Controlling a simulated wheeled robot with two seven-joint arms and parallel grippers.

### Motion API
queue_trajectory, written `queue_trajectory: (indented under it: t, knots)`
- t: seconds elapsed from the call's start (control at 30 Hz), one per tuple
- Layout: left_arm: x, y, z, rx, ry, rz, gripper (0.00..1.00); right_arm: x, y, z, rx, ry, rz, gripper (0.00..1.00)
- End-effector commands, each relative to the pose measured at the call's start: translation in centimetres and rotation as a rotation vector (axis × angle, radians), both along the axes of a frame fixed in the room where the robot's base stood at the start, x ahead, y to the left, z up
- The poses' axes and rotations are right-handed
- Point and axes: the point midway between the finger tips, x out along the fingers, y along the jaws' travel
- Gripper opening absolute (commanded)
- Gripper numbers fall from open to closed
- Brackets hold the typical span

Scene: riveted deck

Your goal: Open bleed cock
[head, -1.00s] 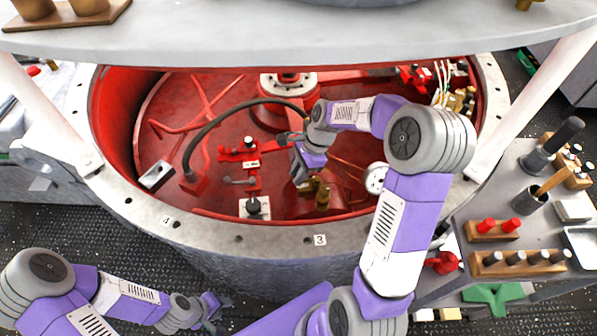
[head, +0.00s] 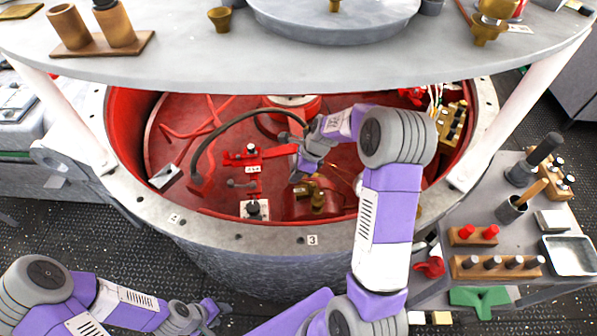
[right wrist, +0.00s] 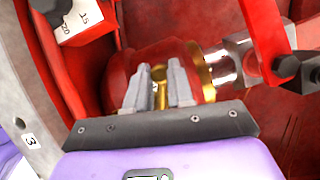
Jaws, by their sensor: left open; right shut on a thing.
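A small brass cock (head: 314,188) sits on a red block inside the red drum, near its front wall. My right gripper (head: 296,176) reaches down into the drum at the cock. In the right wrist view its two grey fingers (right wrist: 159,88) are shut on a narrow brass part (right wrist: 159,92), apparently the cock's handle. The fingers hide most of this part. A brass ring and a bright metal fitting (right wrist: 220,68) lie just right of the fingers. My left gripper (head: 218,308) is open and empty, outside the drum at the lower left.
A black hose (head: 222,128) arches left of the gripper. A red valve (head: 250,152) stands nearby. A grey table (head: 462,200) with tools is at the right. A round shelf (head: 185,65) overhangs the drum.

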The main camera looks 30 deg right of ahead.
Motion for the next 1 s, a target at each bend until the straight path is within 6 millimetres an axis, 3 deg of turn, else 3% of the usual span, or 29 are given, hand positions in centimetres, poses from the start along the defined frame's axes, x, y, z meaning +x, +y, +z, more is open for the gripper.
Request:
queue_trajectory:
  t: [0.3, 0.9, 0.93, 1.0]
  knots:
    - [0.0, 0.0, 2.1, 0.000, 0.001, 0.000, 0.43, 0.7, -1.1, 0.2, -0.010, -0.006, -0.163, 0.00]
    - [0.0, 0.0, 2.5, 0.000, 0.001, 0.001, 0.43, 0.9, -1.3, 0.0, -0.010, -0.009, -0.212, 0.00]
    - [0.0, 0.0, 2.5, 0.000, 0.001, 0.001, 0.43, 0.9, -1.3, 0.0, -0.010, -0.009, -0.212, 0.24]
    - [0.0, 0.0, 2.5, 0.000, 0.001, 0.001, 0.43, 0.9, -1.3, 0.0, -0.009, -0.008, -0.212, 0.34]
